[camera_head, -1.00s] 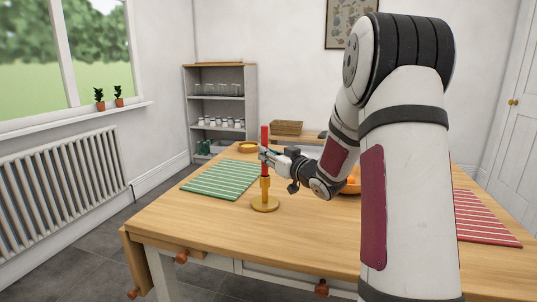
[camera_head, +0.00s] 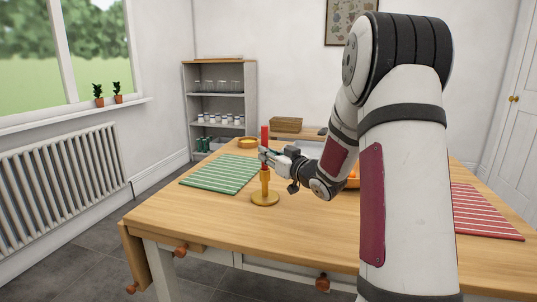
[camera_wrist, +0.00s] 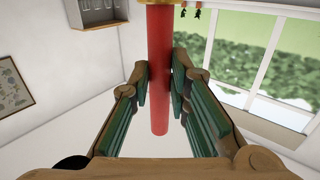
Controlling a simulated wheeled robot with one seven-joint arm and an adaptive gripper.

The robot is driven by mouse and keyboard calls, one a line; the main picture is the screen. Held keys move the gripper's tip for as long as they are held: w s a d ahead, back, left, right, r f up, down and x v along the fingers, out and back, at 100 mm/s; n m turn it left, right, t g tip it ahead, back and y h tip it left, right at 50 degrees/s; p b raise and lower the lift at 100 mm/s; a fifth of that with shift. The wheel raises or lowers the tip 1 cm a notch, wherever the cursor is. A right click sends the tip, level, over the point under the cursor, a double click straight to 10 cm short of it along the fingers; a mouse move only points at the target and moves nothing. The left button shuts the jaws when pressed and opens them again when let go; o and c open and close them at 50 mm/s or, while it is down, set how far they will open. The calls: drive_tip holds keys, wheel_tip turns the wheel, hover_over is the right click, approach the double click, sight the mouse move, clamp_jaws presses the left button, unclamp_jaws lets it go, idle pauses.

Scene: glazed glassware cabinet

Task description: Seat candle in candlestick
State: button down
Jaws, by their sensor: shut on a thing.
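The red candle (camera_head: 265,133) stands upright above the brass-coloured candlestick (camera_head: 264,198), which rests on the wooden table. My gripper (camera_head: 264,154) is shut on the candle at mid-height, coming in from the right. In the wrist view the candle (camera_wrist: 158,70) runs between my two green-padded fingers (camera_wrist: 158,88). A gold rim of the candlestick (camera_wrist: 150,2) shows at the top edge, where the candle meets it. The candle's lower end appears to be at or in the candlestick's cup; how deep is hidden.
A green striped mat (camera_head: 221,174) lies left of the candlestick and a red striped mat (camera_head: 485,212) at the right. A yellow dish (camera_head: 248,142) stands behind. An orange bowl (camera_head: 353,183) is partly hidden by my arm. The table's front (camera_head: 230,232) is clear.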

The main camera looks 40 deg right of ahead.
drive_tip(key=shift+f+b, duration=0.5)
drive_tip(key=shift+f, duration=0.2)
drive_tip(key=c, duration=1.4)
unclamp_jaws()
drive_tip(key=shift+s, duration=0.1)
drive_tip(key=s, duration=1.1)
drive_tip(key=shift+s, duration=0.4)
drive_tip(key=shift+w+a, duration=0.1)
